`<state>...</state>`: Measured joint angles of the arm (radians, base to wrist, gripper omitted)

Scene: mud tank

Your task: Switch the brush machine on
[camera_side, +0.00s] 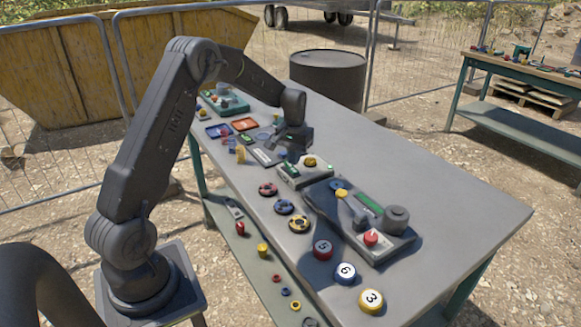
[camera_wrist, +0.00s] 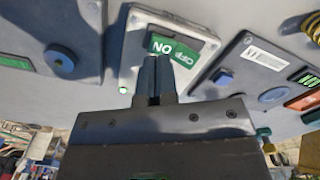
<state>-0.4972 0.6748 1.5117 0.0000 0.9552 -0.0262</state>
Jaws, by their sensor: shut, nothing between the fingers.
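A light panel with a green rocker switch (camera_wrist: 172,46) is in the wrist view; the rocker carries the words OFF and ON, seen turned over. A small green light (camera_wrist: 123,90) glows at the panel's corner. My gripper (camera_wrist: 155,60) is shut and empty, its fingertips at the rocker's ON end; I cannot tell if they touch it. In the side view my gripper (camera_side: 293,148) points down at the far edge of a pale green-grey box (camera_side: 306,177) with a yellow knob on top. No brush can be made out.
A dark machine (camera_side: 393,243) with a grey drum, red button and green strip stands nearer on the bench. Dark panels flank the switch in the wrist view. The bench's right side (camera_side: 440,190) is clear.

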